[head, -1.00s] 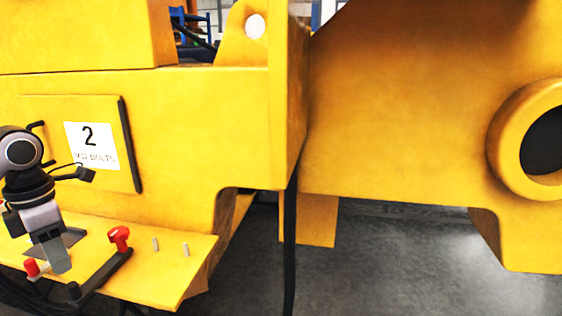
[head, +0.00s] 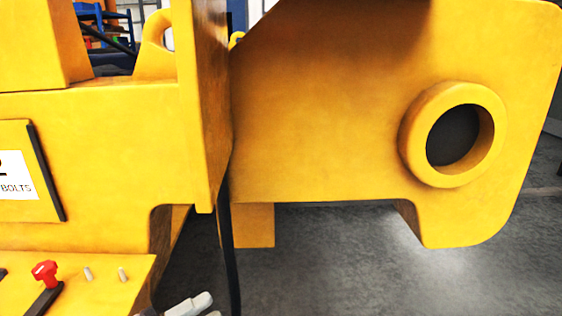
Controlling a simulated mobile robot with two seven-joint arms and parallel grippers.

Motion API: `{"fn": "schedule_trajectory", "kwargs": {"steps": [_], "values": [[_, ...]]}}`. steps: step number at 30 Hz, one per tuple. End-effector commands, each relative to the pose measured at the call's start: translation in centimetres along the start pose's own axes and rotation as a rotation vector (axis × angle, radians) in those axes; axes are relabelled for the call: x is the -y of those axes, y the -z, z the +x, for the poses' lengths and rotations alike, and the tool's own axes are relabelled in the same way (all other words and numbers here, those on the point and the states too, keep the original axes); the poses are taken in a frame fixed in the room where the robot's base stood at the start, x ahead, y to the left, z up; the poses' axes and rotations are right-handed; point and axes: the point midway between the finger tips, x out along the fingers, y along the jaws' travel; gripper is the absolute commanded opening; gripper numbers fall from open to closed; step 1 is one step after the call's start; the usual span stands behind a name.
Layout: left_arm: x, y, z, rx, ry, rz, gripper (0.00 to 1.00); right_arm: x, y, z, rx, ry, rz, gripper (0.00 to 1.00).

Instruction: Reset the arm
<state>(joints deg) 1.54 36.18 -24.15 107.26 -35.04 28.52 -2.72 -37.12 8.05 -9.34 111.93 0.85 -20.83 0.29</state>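A light grey end part of my arm, which looks like my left gripper (head: 204,305), shows at the bottom edge of the head view. It points right and slightly up, in front of the dark floor. Most of it is cut off by the frame, so its opening and any held thing cannot be told. The rest of that arm is out of view. My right gripper is not in view.
A large yellow casting with a round boss (head: 411,137) fills the right. A yellow ledge (head: 100,290) at lower left carries a red knob (head: 45,272) and two pegs. A black cable (head: 230,255) hangs in the middle. Grey floor (head: 340,270) is clear at lower right.

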Motion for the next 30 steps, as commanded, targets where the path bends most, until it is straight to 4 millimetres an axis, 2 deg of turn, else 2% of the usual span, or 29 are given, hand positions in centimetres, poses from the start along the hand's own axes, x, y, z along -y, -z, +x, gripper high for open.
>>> {"fn": "schedule_trajectory", "kwargs": {"steps": [1,5,9,11,15,18,22,30], "values": [[-0.8,-0.5,-0.5,0.102,0.045,-0.124,0.32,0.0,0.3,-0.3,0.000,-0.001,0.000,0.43],[-4.0,-2.5,-3.1,0.380,0.125,-0.426,0.32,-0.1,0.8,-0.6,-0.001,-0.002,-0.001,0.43],[-9.3,-3.2,-7.7,0.688,0.168,-0.758,0.32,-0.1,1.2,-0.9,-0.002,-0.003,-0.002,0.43],[-11.8,-2.8,-9.9,0.812,0.173,-0.890,0.32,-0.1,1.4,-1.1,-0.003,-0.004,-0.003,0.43],[-16.9,-0.7,-14.3,1.045,0.169,-1.143,0.32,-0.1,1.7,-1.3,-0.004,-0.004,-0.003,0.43],[-19.1,0.8,-16.2,1.146,0.161,-1.256,0.32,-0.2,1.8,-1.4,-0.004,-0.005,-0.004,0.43],[-20.4,1.7,-17.4,1.204,0.155,-1.320,0.32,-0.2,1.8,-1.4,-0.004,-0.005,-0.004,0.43],[-20.5,1.8,-17.5,1.208,0.153,-1.324,0.32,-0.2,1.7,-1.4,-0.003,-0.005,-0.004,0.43]]}}
